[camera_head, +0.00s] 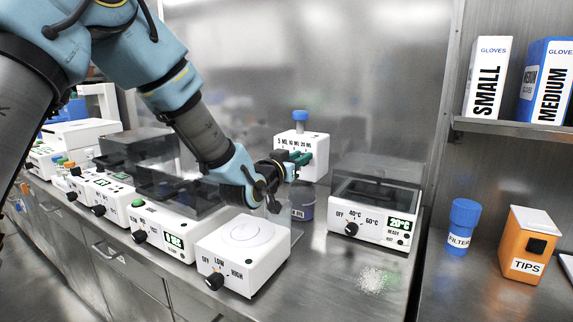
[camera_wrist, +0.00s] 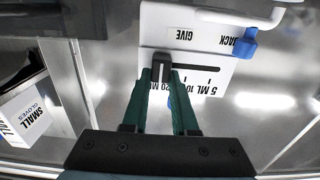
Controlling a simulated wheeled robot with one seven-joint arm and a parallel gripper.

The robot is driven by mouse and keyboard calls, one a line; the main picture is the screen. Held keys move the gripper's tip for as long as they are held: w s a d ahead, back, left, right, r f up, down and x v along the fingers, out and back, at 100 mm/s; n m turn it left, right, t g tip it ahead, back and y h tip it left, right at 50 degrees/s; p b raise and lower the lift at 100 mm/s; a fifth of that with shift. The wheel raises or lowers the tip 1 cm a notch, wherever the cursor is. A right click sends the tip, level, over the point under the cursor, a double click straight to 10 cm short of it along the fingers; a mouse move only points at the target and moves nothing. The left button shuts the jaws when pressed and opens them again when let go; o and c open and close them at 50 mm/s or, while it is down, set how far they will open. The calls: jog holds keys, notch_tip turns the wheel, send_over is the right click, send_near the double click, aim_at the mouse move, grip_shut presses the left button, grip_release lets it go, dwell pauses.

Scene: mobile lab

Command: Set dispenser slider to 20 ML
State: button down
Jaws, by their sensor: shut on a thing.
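The white dispenser (camera_head: 318,150) with a blue cap (camera_head: 300,116) stands at the back of the bench. Its front reads 5 ML, 10 ML and 20 ML. In the wrist view the dispenser (camera_wrist: 225,75) appears upside down, with 5 ML at the right and 20 ML at the left. My gripper (camera_wrist: 163,75) is shut on the black slider knob (camera_wrist: 160,64), at the left end of the slot, by the 20 ML side. The fingers cover part of the labels. In the head view my gripper (camera_head: 300,158) is at the dispenser front and hides the knob.
A dark labelled jar (camera_head: 302,208) stands below the dispenser. A heater with a clear lid (camera_head: 375,212) is to its right, and a white knobbed device (camera_head: 243,252) is in front. White grains (camera_head: 372,281) lie on the bench. A filters bottle (camera_head: 462,226) and tips box (camera_head: 533,244) stand right.

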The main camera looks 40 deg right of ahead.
jog(key=shift+s, duration=0.25)
jog(key=c, duration=0.7)
grip_release()
jog(key=b+v, duration=0.2)
jog(key=v, duration=0.8)
jog(key=shift+a, duration=0.35)
